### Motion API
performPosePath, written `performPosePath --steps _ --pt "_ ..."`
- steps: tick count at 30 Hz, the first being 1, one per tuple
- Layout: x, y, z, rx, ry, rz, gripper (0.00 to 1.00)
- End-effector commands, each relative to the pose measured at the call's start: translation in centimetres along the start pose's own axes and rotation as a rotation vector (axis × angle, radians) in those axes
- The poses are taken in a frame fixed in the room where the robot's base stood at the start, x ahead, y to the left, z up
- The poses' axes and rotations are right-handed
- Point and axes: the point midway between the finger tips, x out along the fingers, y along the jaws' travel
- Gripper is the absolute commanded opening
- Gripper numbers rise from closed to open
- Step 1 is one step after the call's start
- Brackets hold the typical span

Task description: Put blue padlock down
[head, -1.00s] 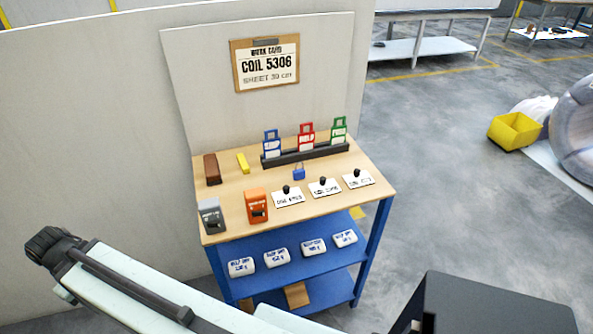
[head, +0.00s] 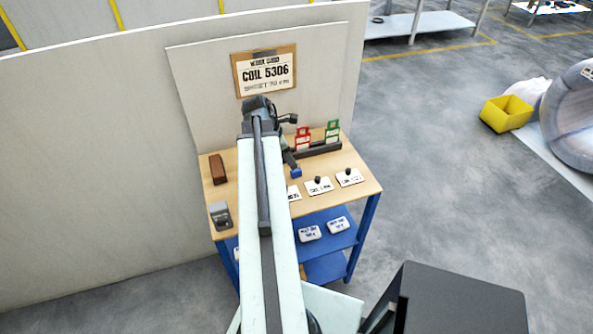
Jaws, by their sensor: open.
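The small blue padlock (head: 295,173) is on the wooden bench top (head: 352,187), in front of the dark rack and behind the white cards. My gripper (head: 290,163) reaches down right at the padlock, its dark tip overlapping the padlock's upper part in the head view. The jaws are open but too small to make out in detail. I cannot tell whether they touch the padlock or stand around it. The padlock's shackle is hidden behind the gripper.
A dark rack (head: 322,150) holds red (head: 303,139) and green (head: 332,131) tags close behind the gripper. White cards with black knobs (head: 318,186) lie in front. A brown block (head: 218,169) and a grey item (head: 220,215) stand at left. My arm hides the bench's middle.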

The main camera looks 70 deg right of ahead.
Motion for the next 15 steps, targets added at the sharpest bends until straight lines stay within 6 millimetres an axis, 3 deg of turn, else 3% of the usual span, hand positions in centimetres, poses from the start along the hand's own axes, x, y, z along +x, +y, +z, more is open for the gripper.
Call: performPosePath --steps 6,11,15 --pt "2.7 0.0 -0.3 0.001 0.001 0.000 0.43" --pt "2.8 0.0 -0.1 0.001 0.001 0.000 0.43" --pt "4.6 -0.1 -0.2 0.003 0.001 0.000 0.43"
